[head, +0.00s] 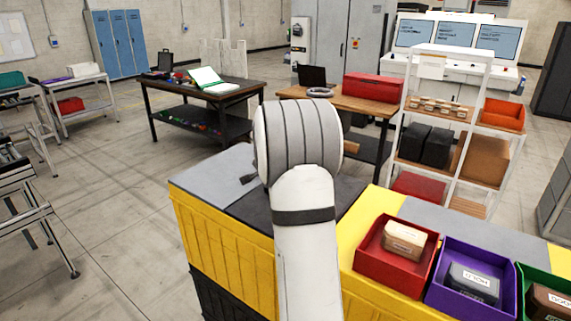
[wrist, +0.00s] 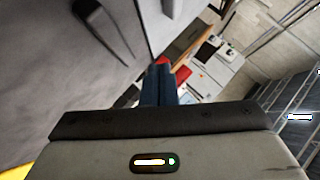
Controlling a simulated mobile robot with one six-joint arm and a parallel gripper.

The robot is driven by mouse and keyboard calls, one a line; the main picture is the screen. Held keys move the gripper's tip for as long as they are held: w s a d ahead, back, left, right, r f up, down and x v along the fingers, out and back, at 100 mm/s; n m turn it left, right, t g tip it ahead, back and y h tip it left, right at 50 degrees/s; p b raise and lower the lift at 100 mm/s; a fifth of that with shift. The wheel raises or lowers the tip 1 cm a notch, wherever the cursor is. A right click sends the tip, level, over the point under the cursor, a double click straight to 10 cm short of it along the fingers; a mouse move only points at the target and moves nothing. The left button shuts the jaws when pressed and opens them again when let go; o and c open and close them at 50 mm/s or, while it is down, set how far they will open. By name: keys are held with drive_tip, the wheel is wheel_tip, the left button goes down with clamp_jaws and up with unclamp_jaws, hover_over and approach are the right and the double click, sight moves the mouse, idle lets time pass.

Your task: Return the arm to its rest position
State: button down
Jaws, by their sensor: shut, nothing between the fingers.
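My arm is raised in the middle of the head view, its white rounded joint over the yellow crate's grey and black top. My gripper (wrist: 161,70) shows in the wrist view as two dark blue fingers close together, with nothing held between them. In the head view the gripper is hidden behind my own arm. In the wrist view the fingers point past a grey surface (wrist: 60,70) toward the room beyond, apart from anything I can make out.
The yellow crate (head: 228,240) stands in front. A red bin (head: 372,262), a purple bin (head: 450,309) and a green bin (head: 522,285) hold labelled blocks at right. A white shelf (head: 395,150) stands behind them. A dark bench (head: 215,82) and a wooden table (head: 340,102) stand farther back. Open floor lies left.

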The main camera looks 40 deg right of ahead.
drive_tip(key=s+a+r+p, duration=0.2)
drive_tip(key=a+r+p, duration=0.1)
drive_tip(key=a+r, duration=0.3)
drive_tip(key=shift+s+a+r, duration=0.15)
drive_tip(key=shift+a+r, duration=0.2)
drive_tip(key=shift+r, duration=0.25)
drive_tip(key=s+a+n+y+b, duration=0.2)
drive_tip(key=s+a+n+y, duration=0.3)
drive_tip(key=a, duration=0.6)
drive_tip(key=s+a+n+y+b, duration=0.25)
drive_tip(key=s+a+n, duration=0.4)
drive_tip(key=a, duration=0.45)
drive_tip(key=s+a+f+n+g+b, duration=0.1)
drive_tip(key=s+a+f+n+g, duration=0.1)
drive_tip(key=s, duration=0.9)
drive_tip(key=s+a+f+n+g+b, duration=0.1)
drive_tip(key=s+f+n+g, duration=0.3)
drive_tip(key=s, duration=0.7)
wheel_tip(320, 180, down, 3)
drive_tip(key=shift+s+a+r+b, duration=0.2)
drive_tip(key=shift+s+a+b, duration=0.2)
drive_tip(key=shift+a, duration=0.1)
